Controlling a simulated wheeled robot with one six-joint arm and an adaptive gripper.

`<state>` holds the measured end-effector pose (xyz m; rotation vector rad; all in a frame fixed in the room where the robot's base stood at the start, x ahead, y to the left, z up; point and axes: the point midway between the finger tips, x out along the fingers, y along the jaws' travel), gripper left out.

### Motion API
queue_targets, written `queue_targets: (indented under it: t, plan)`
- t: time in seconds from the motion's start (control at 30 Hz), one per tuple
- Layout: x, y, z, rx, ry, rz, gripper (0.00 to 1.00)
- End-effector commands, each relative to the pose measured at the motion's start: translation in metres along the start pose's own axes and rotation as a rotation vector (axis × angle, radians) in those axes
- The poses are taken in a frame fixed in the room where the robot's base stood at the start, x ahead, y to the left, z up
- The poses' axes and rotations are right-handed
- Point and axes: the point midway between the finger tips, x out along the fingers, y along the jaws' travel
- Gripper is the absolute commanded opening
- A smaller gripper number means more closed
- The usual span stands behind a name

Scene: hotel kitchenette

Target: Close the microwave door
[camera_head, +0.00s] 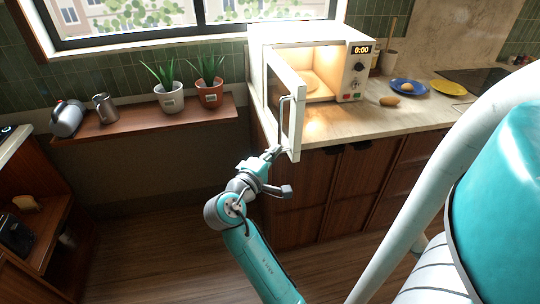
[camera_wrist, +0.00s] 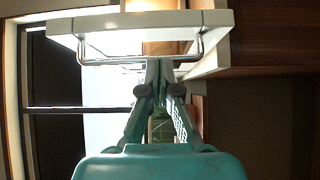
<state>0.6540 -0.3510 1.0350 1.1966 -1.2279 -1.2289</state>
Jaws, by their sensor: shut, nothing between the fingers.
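The white microwave (camera_head: 340,32) stands on the counter with its lit inside showing. Its door (camera_head: 296,135) is open, swung out past the counter's front edge, with a metal bar handle (camera_head: 281,122) on its left face. My gripper (camera_head: 277,151) is just left of the door's lower free end, below the handle. In the wrist view the door (camera_wrist: 100,22) spans the top, and the handle (camera_wrist: 110,62) runs across just at the fingertips. My gripper (camera_wrist: 160,66) is shut and empty. I cannot tell whether it touches the handle or door.
A wooden shelf (camera_head: 130,125) at left holds a kettle (camera_head: 67,117), a metal cup (camera_head: 105,107) and two potted plants. Right of the microwave are a blue plate (camera_head: 420,88), a yellow plate (camera_head: 448,88) and a bread roll (camera_head: 389,101) on the counter. Cabinets stand below.

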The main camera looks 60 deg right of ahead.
Motion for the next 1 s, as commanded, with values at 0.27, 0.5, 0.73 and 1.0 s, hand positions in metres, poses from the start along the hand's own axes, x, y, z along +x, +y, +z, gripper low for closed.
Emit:
queue_targets:
  t: [0.27, 0.5, 0.73, 1.0]
  plan:
    - [0.045, 0.0, 0.001, 0.0, -0.003, 0.001, 0.0]
    - [0.064, 0.0, 0.0, 0.0, 0.001, 0.001, 0.0]
    - [0.067, 0.0, 0.0, 0.0, 0.001, 0.0, 0.0]
    - [0.068, 0.0, 0.002, 0.001, 0.006, 0.0, 0.0]
